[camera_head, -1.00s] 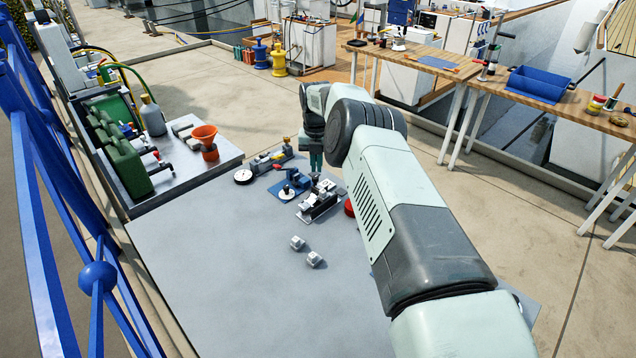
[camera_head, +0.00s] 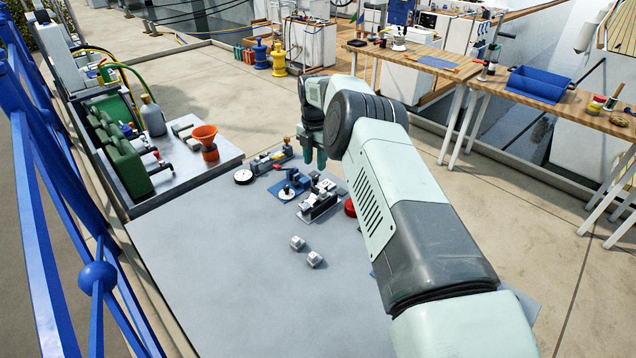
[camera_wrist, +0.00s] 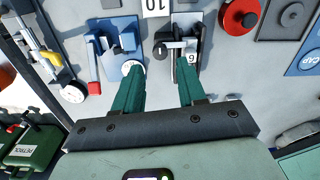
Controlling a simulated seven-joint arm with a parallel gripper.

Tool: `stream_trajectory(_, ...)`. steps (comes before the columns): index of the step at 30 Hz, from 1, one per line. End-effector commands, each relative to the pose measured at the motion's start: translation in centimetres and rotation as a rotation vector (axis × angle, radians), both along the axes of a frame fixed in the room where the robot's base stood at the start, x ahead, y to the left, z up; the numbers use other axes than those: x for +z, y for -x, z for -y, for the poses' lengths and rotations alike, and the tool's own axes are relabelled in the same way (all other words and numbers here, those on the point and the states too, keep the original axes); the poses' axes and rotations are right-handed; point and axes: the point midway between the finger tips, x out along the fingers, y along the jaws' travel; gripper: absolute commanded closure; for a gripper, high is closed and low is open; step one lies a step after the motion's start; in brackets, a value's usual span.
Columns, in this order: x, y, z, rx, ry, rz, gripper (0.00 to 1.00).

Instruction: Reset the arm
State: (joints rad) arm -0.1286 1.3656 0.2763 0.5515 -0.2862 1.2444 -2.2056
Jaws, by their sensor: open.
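My gripper (camera_head: 314,158) hangs above the far part of the grey table (camera_head: 220,285). In the wrist view its two green fingers (camera_wrist: 160,92) are apart with nothing held between them. Below the fingertips are a blue fixture with a round white dial (camera_wrist: 115,45) and a dark fixture with metal parts (camera_wrist: 182,50). Both fixtures also show in the head view, the blue one (camera_head: 287,189) to the left of the dark one (camera_head: 319,202). My fingers appear clear of them.
Two small grey-white blocks (camera_head: 306,251) lie on the table. A red round thing (camera_wrist: 240,16) is partly hidden by my arm in the head view. Green cans (camera_head: 125,158) and an orange funnel (camera_head: 204,137) stand at left. A blue railing (camera_head: 60,210) borders the left side.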

Motion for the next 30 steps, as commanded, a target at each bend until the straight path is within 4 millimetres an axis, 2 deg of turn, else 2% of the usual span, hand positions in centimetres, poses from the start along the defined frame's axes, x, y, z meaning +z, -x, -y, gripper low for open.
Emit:
stream_trajectory(9, 0.6, 0.0, 0.0, -0.716, 0.000, 0.000, 0.60)
stream_trajectory(18, 1.2, 0.0, 0.0, -1.352, 0.000, 0.000, 0.60)
stream_trajectory(24, 1.4, 0.0, 0.0, -1.615, 0.000, 0.000, 0.60)
stream_trajectory(30, 1.0, 0.0, 0.0, -1.700, 0.000, -0.001, 0.60)
